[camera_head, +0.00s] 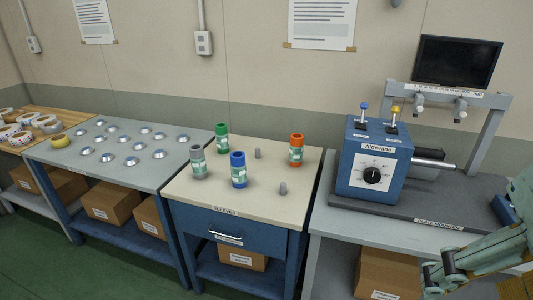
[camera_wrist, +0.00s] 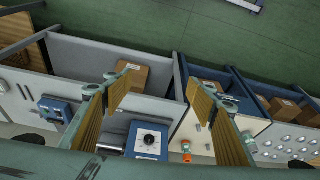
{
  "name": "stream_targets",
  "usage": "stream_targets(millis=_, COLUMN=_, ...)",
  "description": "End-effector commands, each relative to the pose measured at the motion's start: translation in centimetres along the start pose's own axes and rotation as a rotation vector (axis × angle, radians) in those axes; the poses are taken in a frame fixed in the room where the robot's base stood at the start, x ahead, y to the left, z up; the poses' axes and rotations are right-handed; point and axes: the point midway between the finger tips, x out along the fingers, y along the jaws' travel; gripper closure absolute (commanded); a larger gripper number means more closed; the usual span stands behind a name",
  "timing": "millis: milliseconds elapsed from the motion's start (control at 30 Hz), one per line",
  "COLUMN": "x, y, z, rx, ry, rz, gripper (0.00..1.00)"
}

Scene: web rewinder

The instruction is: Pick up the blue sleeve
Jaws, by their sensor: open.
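The blue sleeve (camera_head: 238,172) stands upright on the cream-topped table (camera_head: 240,206), with a pale label around its middle. A green sleeve (camera_head: 222,138), a grey sleeve (camera_head: 197,162) and an orange sleeve (camera_head: 296,150) stand around it, apart from it. My gripper (camera_wrist: 160,92) is open and empty in the wrist view, its fingers wide apart and away from the table. The orange sleeve also shows in the wrist view (camera_wrist: 187,148); I cannot make out the blue sleeve there. My arm enters the head view at the lower right.
Two short grey pegs (camera_head: 283,188) stand bare on the sleeve table. A blue control box (camera_head: 374,165) with levers and a dial stands on the bench to the right. A table with several metal discs (camera_head: 132,160) is to the left. Boxes (camera_head: 110,201) sit below.

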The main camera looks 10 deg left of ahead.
Motion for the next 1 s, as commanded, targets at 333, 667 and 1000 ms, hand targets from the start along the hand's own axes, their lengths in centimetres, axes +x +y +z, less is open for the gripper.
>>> stream_targets(millis=333, x=0.8, y=-2.8, z=-1.2, rx=0.063, ry=-0.09, rz=-0.078, gripper=0.48)
stream_targets(millis=667, x=1.8, y=-7.2, z=-3.2, rx=0.163, ry=-0.22, rz=-0.192, gripper=0.48)
stream_targets(millis=1000, x=2.8, y=-11.9, z=-5.7, rx=0.273, ry=-0.355, rz=-0.306, gripper=0.48)
